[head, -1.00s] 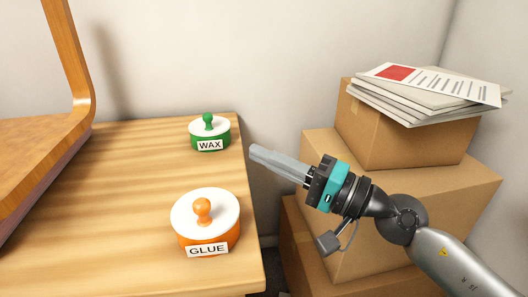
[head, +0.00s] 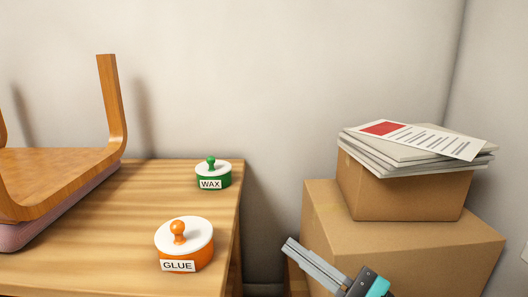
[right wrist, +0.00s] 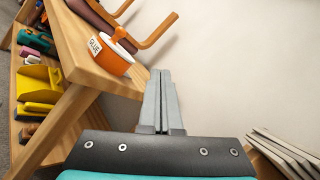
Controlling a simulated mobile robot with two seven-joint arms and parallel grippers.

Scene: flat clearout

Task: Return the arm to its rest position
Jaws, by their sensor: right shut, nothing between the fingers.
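My right gripper (head: 287,245) is low in the head view, to the right of the table's edge and in front of the cardboard boxes. Its fingers are together with nothing between them. In the right wrist view the closed fingers (right wrist: 165,75) point toward the wall, apart from everything. Most of the right arm is below the head view's lower edge. My left gripper is in neither view.
On the wooden table (head: 110,240) stand an orange GLUE pot (head: 185,252), a green WAX pot (head: 213,178) and an upturned chair (head: 60,175). Stacked boxes (head: 400,240) with papers (head: 415,150) on top are at right. A lower shelf (right wrist: 45,135) holds several items.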

